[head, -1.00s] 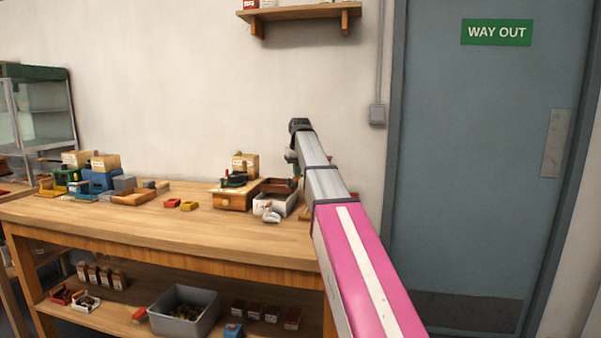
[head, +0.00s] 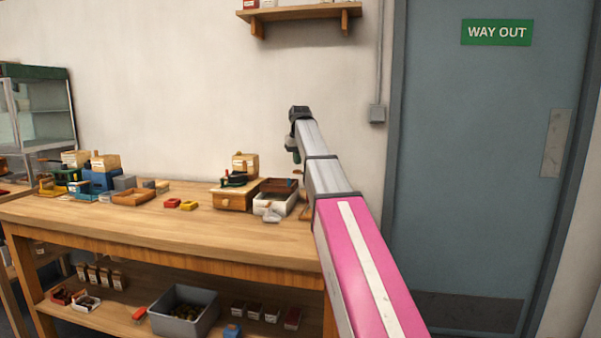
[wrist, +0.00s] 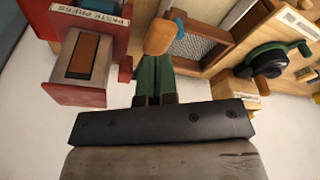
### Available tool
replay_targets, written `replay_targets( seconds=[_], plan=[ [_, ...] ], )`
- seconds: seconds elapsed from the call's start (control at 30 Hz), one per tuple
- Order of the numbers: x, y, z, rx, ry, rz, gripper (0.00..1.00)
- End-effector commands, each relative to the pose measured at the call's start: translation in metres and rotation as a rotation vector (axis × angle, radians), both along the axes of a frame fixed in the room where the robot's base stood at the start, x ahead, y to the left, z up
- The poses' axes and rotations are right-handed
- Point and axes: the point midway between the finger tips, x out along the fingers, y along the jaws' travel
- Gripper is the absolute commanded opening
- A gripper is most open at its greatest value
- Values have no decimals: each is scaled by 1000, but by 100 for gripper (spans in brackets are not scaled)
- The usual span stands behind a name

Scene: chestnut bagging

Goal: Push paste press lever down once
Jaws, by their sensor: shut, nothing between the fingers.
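The paste press, a red housing with a lettered label (wrist: 88,15), is at the upper left of the wrist view. A pale block with a brown slot (wrist: 83,56) sits in its front. My gripper (wrist: 157,58) has its green fingers together and empty, to the right of the press. A tan rounded piece (wrist: 160,37) lies just beyond the fingertips; I cannot tell whether it is the lever's handle or whether they touch. In the head view my gripper (head: 295,156) hangs above the right end of the bench, and my arm hides most of the press.
A white bin (head: 262,208), a brown tray (head: 290,186) and a wooden box with a green-handled device (head: 234,180) stand close by on the bench. A green-handled crank (wrist: 270,60) shows at right in the wrist view. The bench front (head: 150,228) is clear.

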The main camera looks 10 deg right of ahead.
Motion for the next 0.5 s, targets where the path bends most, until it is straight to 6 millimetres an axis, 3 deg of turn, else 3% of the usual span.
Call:
replay_targets(
  seconds=[0.17,0.5],
  plan=[
    [0,0,4,0,0,0,0],
    [1,0,38,0,-1,0,0]
  ],
)
